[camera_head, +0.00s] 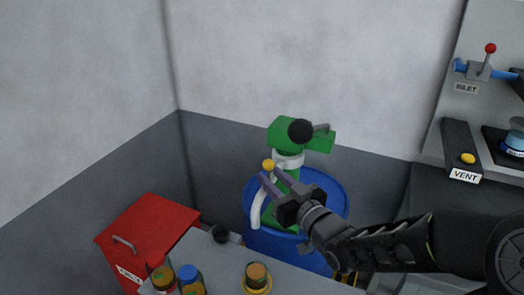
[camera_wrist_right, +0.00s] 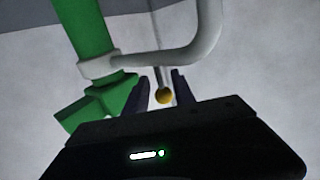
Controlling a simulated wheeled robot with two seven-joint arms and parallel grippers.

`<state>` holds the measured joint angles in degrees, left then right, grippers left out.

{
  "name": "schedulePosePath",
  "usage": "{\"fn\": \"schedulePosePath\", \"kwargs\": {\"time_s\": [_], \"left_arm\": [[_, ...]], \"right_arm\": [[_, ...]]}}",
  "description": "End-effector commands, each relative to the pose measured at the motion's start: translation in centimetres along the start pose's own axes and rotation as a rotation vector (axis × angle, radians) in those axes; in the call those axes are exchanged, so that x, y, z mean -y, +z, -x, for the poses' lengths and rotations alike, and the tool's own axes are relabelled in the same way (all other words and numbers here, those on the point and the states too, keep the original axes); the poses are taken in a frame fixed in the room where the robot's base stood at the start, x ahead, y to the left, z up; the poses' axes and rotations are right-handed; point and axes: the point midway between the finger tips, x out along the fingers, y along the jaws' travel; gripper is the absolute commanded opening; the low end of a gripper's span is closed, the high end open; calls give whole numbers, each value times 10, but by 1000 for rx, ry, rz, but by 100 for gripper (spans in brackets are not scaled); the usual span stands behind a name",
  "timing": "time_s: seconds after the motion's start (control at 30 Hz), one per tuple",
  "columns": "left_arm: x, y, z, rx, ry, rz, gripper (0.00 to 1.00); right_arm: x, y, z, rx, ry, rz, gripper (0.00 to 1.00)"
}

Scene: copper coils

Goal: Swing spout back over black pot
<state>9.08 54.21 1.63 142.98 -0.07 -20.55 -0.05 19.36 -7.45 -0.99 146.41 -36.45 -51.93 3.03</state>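A green pump (camera_head: 290,135) with a black round knob stands on a blue barrel (camera_head: 335,205). Its white curved spout (camera_head: 256,208) hangs down at the barrel's left side; the spout also shows in the right wrist view (camera_wrist_right: 195,45). A yellow ball (camera_head: 268,164) ends a thin rod near the spout, seen in the right wrist view (camera_wrist_right: 164,97) too. My right gripper (camera_head: 271,180) is open, with the ball between its fingertips and gaps beside it. The black pot (camera_head: 221,234) sits lower left of the spout. My left gripper is out of view.
A red box (camera_head: 150,235) with a handle stands at the left. Bottles (camera_head: 190,279) and a yellow-based jar (camera_head: 257,278) stand on the grey table (camera_head: 215,265) in front. A panel with a VENT button (camera_head: 467,158) is at the right.

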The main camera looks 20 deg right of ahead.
Motion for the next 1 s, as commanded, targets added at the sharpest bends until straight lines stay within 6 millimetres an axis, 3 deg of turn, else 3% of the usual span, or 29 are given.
{"fn": "schedulePosePath", "kwargs": {"time_s": [0.03,0.3,0.67,1.0], "left_arm": [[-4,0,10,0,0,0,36],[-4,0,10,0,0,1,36],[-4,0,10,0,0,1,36],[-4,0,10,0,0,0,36]], "right_arm": [[0,-3,-5,4,2,-2,31],[0,1,-46,0,1,0,31],[0,1,-52,0,2,0,31],[0,0,-52,0,2,0,5]]}}
